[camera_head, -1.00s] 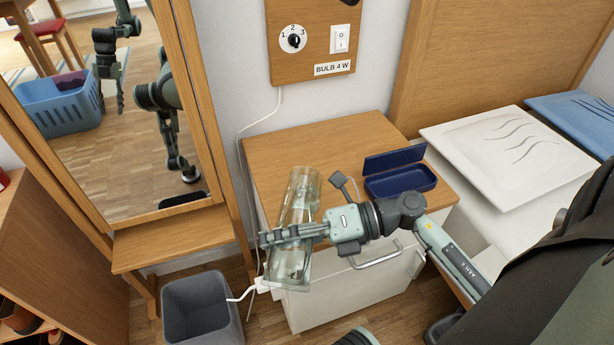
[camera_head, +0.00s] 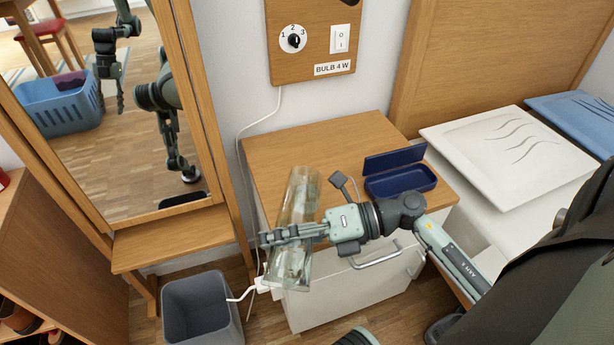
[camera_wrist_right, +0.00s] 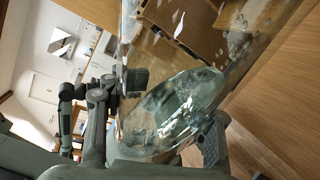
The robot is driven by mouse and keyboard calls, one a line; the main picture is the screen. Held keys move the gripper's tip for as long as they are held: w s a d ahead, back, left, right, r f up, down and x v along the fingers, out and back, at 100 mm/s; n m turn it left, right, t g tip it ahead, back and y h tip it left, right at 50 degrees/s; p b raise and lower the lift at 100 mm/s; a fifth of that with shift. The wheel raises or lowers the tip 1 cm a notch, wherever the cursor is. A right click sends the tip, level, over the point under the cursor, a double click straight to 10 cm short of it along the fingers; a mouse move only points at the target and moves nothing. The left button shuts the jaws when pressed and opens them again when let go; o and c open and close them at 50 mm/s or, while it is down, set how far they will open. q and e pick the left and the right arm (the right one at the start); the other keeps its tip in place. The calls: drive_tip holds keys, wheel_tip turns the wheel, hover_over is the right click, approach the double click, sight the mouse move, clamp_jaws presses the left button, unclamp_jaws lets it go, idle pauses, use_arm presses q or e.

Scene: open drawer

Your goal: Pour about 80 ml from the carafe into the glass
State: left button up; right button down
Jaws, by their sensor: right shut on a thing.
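A clear glass carafe (camera_head: 300,192) is in my right gripper, over the left front part of the wooden-topped cabinet. My right gripper (camera_head: 275,236) is shut around its middle, fingers pointing left. The carafe looks tilted, one end over the cabinet top and the other toward the front edge. In the right wrist view the carafe (camera_wrist_right: 170,105) fills the middle, with clear shapes inside; I cannot tell the liquid level. I cannot pick out a separate glass; it may be hidden behind the carafe and gripper. My left gripper is not directly in view.
An open blue case (camera_head: 405,181) lies on the cabinet top (camera_head: 340,140). A grey bin (camera_head: 203,305) stands on the floor at front left. A mirror (camera_head: 120,140) reflects my arms at left. A switch panel (camera_head: 312,40) is on the wall.

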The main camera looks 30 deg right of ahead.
use_arm(q)
drive_tip(key=shift+f, duration=0.1)
use_arm(e)
drive_tip(key=n+t+h+b, duration=0.1)
drive_tip(key=n, duration=0.1)
drive_tip(key=w+d+n+t+h+b, duration=0.1)
drive_tip(key=n, duration=0.2)
drive_tip(key=w+d+r+n+h+b, duration=0.1)
drive_tip(key=n, duration=0.1)
drive_tip(key=shift+w+d+n+t+h, duration=0.15)
drive_tip(key=shift+w+n+t+h, duration=0.1)
drive_tip(key=shift+n+t+h, duration=0.15)
drive_tip(key=shift+w+d+f+n+b, duration=0.15)
drive_tip(key=shift+w+f+n+b, duration=0.1)
drive_tip(key=shift+n+b, duration=0.5)
use_arm(q)
drive_tip(key=w+d+r+m+t+h, duration=0.2)
drive_tip(key=w+d+r+t+h, duration=0.4)
drive_tip(key=w+d+r+t, duration=0.5)
drive_tip(key=shift+w+d+r+t, duration=0.4)
drive_tip(key=shift+w+d+r, duration=1.2)
drive_tip(key=shift+d+r, duration=0.6)
use_arm(e)
drive_tip(key=shift+t+h, duration=0.3)
use_arm(q)
drive_tip(key=shift+d+f, duration=0.15)
drive_tip(key=shift+f, duration=0.05)
use_arm(e)
drive_tip(key=shift+d, duration=0.1)
